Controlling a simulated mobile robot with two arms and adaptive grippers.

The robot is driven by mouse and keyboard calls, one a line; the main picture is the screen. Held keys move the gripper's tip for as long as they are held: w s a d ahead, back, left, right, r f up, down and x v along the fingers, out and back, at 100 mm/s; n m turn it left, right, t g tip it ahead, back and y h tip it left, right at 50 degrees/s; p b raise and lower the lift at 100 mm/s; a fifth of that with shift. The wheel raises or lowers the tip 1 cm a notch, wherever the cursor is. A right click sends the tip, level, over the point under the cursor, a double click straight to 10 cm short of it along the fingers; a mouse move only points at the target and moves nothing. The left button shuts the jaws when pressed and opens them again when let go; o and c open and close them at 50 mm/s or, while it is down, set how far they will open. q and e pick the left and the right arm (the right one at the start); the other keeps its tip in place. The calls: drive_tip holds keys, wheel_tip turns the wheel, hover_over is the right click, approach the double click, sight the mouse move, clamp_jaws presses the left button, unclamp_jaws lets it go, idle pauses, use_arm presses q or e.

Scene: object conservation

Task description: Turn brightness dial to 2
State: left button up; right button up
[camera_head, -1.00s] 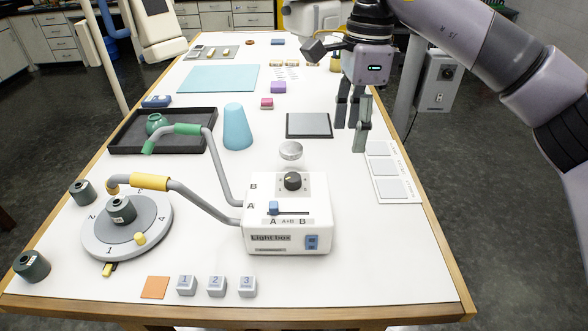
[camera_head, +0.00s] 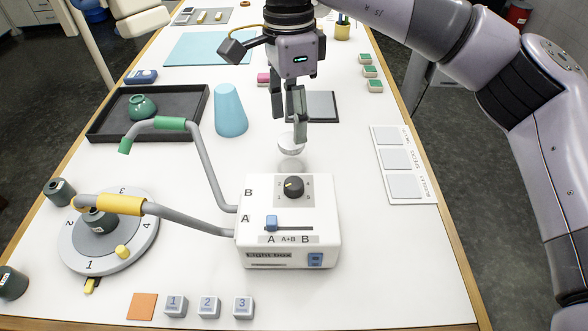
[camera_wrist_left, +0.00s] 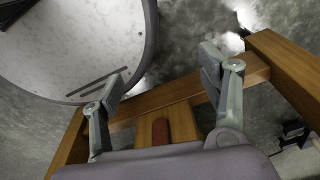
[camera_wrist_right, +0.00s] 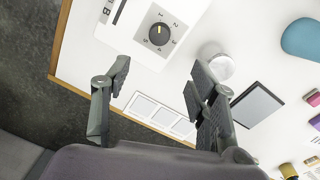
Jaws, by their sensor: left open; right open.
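The brightness dial (camera_head: 293,187) is a black knob on a grey plate on top of the white light box (camera_head: 262,212). In the right wrist view the dial (camera_wrist_right: 160,36) has a yellow mark and numbers around it; I cannot tell for sure which number it points to. My right gripper (camera_head: 288,127) is open and empty, pointing down above and behind the dial, apart from it. Its fingers (camera_wrist_right: 159,80) hang apart in the right wrist view. My left gripper (camera_wrist_left: 163,78) is open and empty over the floor beside a wooden frame, outside the head view.
Two grey arms with yellow (camera_head: 120,204) and green (camera_head: 170,123) sleeves rise left of the box. A blue cone (camera_head: 230,112) and dark tray (camera_head: 185,128) stand farther back.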

drive_tip(key=p, duration=0.2)
hover_over(295, 182)
wheel_tip(295, 182, down, 6)
drive_tip(key=r, duration=0.1)
wheel_tip(295, 182, down, 9)
drive_tip(key=p, duration=0.2)
drive_tip(key=shift+w+p, duration=0.1)
drive_tip(key=shift+p, duration=0.2)
drive_tip(key=shift+f, duration=0.3)
drive_tip(key=c, duration=1.2)
use_arm(q)
drive_tip(key=r, duration=0.2)
drive_tip(key=s+r, duration=0.1)
drive_tip(key=r, duration=0.1)
drive_tip(key=shift+d+r, duration=0.1)
drive_tip(key=shift+r, duration=0.3)
